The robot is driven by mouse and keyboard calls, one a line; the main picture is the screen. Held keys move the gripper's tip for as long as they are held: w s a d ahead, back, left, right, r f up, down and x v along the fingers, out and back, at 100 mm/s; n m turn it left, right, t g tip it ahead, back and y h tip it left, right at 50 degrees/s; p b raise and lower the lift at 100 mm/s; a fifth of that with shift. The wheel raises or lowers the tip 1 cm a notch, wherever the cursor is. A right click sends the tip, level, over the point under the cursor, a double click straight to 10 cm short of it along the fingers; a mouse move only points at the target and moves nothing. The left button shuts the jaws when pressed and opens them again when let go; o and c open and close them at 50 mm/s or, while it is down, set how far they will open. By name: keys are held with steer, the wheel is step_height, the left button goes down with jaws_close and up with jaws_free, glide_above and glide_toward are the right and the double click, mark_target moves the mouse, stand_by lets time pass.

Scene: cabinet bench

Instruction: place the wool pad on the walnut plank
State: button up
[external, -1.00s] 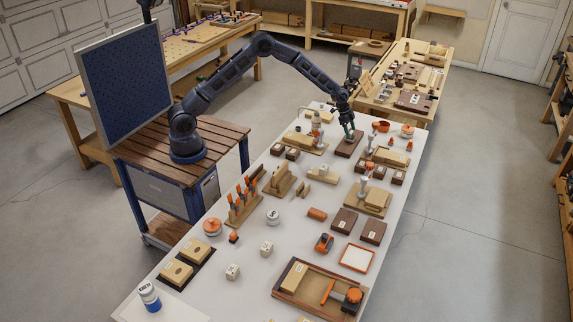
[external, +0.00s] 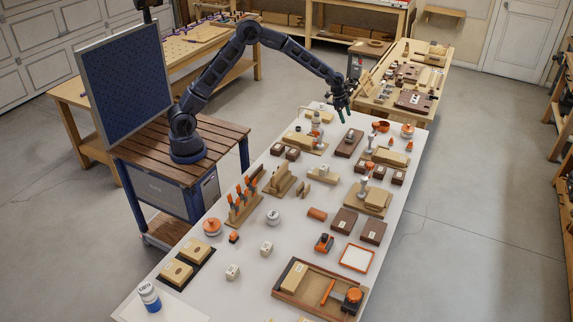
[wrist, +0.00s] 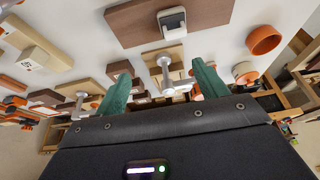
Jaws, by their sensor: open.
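The walnut plank (external: 345,149) lies flat at the far part of the white bench, and it shows at the top of the wrist view (wrist: 130,25). A small grey-and-white block, which looks like the wool pad (wrist: 172,21), rests on the plank inside its edges. In the external view the pad (external: 350,135) is small and its details are hard to tell. My gripper (external: 345,116) is above the plank, apart from the pad. In the wrist view its two green fingers (wrist: 163,82) are spread with nothing held between them.
An orange ring-shaped cup (wrist: 264,40) stands beside the plank. A board with a silver clamp (wrist: 165,65) and several small dark blocks are close by. Other wooden parts and orange tools cover the bench, with bare white surface between them.

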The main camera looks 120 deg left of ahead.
steer(key=s+d+r, duration=0.3)
steer(key=d+r, duration=0.6)
steer(key=d, duration=0.4)
steer(key=s+d+r, duration=0.3)
steer(key=d+r, duration=0.7)
steer(key=d, duration=0.3)
steer(key=s+d+r, duration=0.3)
steer(key=s+d, duration=0.3)
steer(key=d, duration=0.1)
steer(key=s+d+r, duration=0.4)
steer(key=s+d, duration=0.3)
steer(key=s+d+f, duration=0.1)
steer(key=s+d, duration=0.5)
steer(key=s, duration=0.6)
steer(key=s+d+f, duration=0.1)
steer(key=s+d, duration=0.4)
steer(key=s, duration=0.7)
steer(key=shift+s+d+f, duration=0.15)
steer(key=shift+s+d, duration=0.15)
steer(key=shift+d, duration=0.05)
